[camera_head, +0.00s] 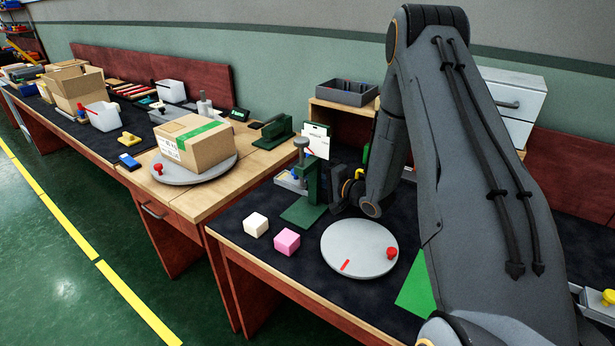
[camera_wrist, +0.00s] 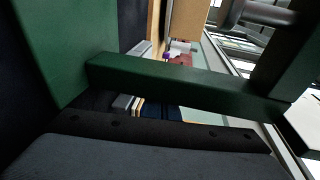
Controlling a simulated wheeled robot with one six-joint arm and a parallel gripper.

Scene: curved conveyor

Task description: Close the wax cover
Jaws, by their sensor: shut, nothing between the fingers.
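I cannot pick out a part that is clearly the wax cover in either view. A dark green press-like stand (camera_head: 305,192) with a grey knob on top stands on the dark mat in the head view. My gripper (camera_head: 338,200) is just right of this stand, shut and empty, partly hidden by my arm. In the wrist view, green metal parts (camera_wrist: 170,82) fill much of the picture very close by. The dark edge of my gripper (camera_wrist: 160,132) lies across the bottom. Whether it touches the green metal cannot be told.
A grey round plate (camera_head: 345,238) with a red knob lies in front of the stand. White (camera_head: 256,224) and pink (camera_head: 287,241) cubes sit left of it. A small grey tray (camera_head: 286,183) is behind the stand. A carton (camera_head: 195,143) rests on another round plate further left.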

